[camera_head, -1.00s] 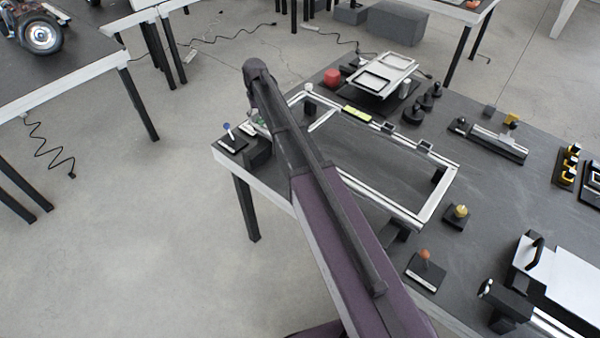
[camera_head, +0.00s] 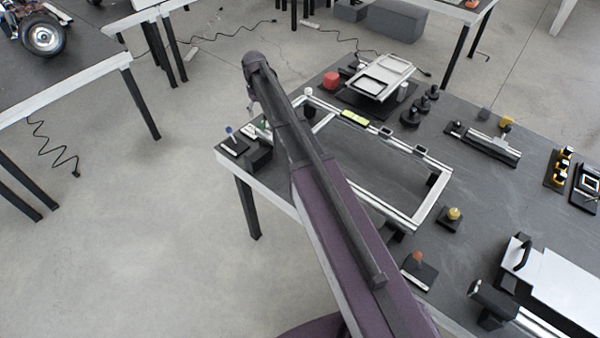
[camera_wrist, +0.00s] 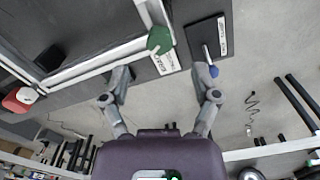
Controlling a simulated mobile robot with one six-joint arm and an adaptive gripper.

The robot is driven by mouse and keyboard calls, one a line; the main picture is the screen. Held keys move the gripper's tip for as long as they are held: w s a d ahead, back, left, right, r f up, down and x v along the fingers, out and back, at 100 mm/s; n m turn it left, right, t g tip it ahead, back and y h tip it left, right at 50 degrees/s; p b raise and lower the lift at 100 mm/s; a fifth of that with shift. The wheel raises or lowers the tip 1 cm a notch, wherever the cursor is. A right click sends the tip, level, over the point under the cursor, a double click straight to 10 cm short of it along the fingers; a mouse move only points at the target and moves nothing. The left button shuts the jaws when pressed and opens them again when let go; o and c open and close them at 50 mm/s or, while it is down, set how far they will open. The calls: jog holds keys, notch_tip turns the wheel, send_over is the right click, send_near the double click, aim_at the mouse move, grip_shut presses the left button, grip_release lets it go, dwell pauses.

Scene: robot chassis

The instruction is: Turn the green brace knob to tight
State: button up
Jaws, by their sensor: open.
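The green brace knob (camera_wrist: 159,40) sits at a corner of the light metal frame (camera_wrist: 100,62) in the wrist view, beside a white printed label (camera_wrist: 167,62). My gripper (camera_wrist: 164,76) is open and empty, with its two fingers apart below the knob in the picture. The knob lies above the gap between the fingertips, and neither finger appears closed on it. I cannot tell the knob's turn position. In the head view the frame (camera_head: 432,205) lies on the dark table, and my arm largely hides the knob's corner and the gripper.
A blue-tipped lever on a black base (camera_head: 232,146) stands near that corner; its blue tip (camera_wrist: 213,71) shows by the right finger. A red cylinder (camera_head: 331,79), a tray (camera_head: 385,75), a yellow knob (camera_head: 454,214) and an orange knob (camera_head: 417,257) are around the frame.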

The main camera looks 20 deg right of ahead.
aim_at(262, 123)
jog(key=shift+r+p, duration=4)
jog(key=shift+r, duration=0.35)
jog(key=s+d+f+m+b, duration=0.1)
jog(key=s+f+b, duration=0.3)
jog(key=s, duration=0.5)
jog(key=s+d+f+m+b, duration=0.1)
jog(key=s+d+f+b, duration=0.2)
jog(key=s, duration=0.7)
jog(key=s+d+f+b, duration=0.2)
jog(key=s+f+b, duration=0.3)
jog(key=s, duration=0.5)
jog(key=shift+s+f+m, duration=0.25)
jog(key=shift+m, duration=0.15)
jog(key=shift+s+d, duration=0.1)
jog(key=shift+s, duration=0.5)
